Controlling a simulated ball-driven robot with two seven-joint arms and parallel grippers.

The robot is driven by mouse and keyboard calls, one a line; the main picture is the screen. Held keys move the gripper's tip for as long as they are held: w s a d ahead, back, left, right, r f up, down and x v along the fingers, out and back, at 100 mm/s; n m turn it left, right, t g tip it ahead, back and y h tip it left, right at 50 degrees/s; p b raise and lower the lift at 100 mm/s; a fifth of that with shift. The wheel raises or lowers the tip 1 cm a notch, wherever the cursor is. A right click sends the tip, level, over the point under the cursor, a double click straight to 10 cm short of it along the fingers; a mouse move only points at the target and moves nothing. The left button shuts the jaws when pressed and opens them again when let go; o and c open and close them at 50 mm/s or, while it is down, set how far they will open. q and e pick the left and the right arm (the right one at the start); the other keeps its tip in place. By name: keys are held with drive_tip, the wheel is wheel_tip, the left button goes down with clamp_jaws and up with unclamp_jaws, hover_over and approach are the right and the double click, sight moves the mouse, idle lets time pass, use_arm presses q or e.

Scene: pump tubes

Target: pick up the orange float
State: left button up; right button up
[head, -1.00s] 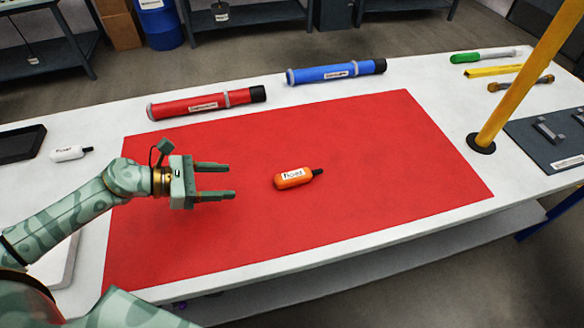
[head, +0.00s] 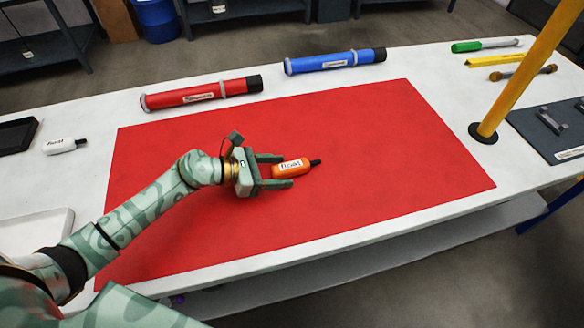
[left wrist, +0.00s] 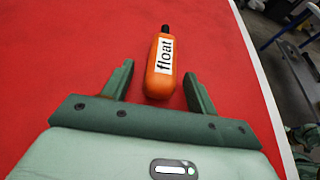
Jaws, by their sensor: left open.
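The orange float (head: 290,168) lies on the red mat (head: 370,180), with a white "float" label and a black tip pointing right in the head view. My left gripper (head: 280,171) is open, and its two fingers reach the float's near end from the left. In the left wrist view the float (left wrist: 161,78) lies ahead, its rear end between the fingertips of the gripper (left wrist: 161,85). A gap shows on both sides, so the fingers do not appear to touch it. My right gripper is not in view.
A red tube (head: 200,93) and a blue tube (head: 335,62) lie behind the mat. A white float (head: 66,146) lies at the left. A yellow post (head: 520,75) rises at the right. The mat around the orange float is clear.

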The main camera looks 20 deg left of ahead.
use_arm(q)
drive_tip(key=c, duration=1.1)
